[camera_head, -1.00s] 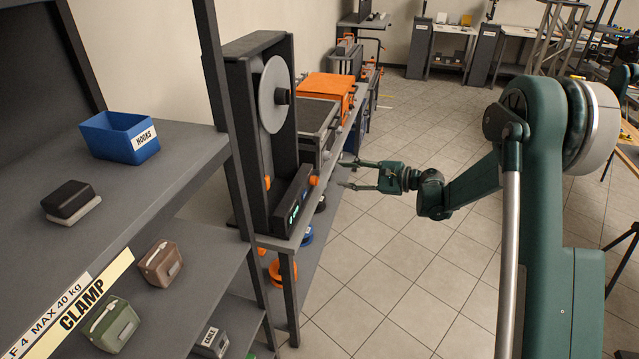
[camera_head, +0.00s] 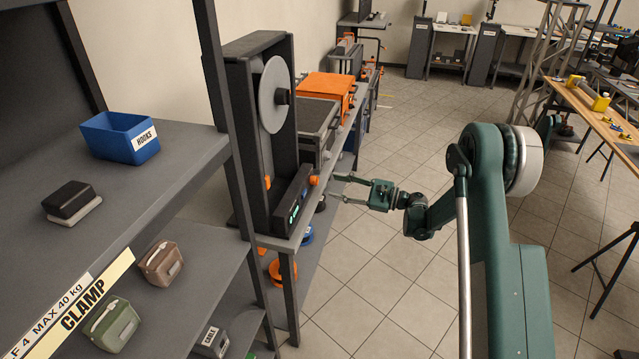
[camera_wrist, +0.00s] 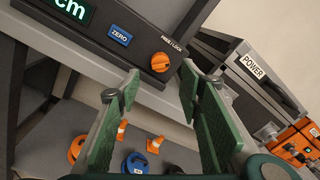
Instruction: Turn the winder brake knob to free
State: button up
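The winder (camera_head: 240,120) is a dark upright frame with a pale reel, standing on a grey bench. On its front console, the orange knob (camera_head: 314,181) sits at the right end. In the wrist view the orange knob (camera_wrist: 160,62) is beside a blue ZERO button and a lit "cm" display, with small "LOCK" lettering above it, partly unreadable. My gripper (camera_head: 337,187) is open and empty, its fingertips just right of the knob and apart from it. In the wrist view my gripper's green fingers (camera_wrist: 162,86) lie on either side below the knob.
A grey case marked POWER (camera_wrist: 252,68) and an orange box (camera_head: 325,85) stand farther along the bench. Orange and blue round items lie on the lower shelf. A shelf rack with a blue HOOKS bin (camera_head: 118,137) is at left. The tiled floor right of the bench is clear.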

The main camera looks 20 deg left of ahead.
aim_at(315, 181)
jog(key=shift+a, duration=0.15)
jog(key=shift+w+a+b, duration=0.15)
jog(key=shift+a+b, duration=0.25)
jog(key=shift+a, duration=1.5)
jog(key=shift+w+a+b, duration=0.15)
jog(key=shift+a+b, duration=0.2)
jog(key=shift+a, duration=1.5)
jog(key=c, duration=0.9)
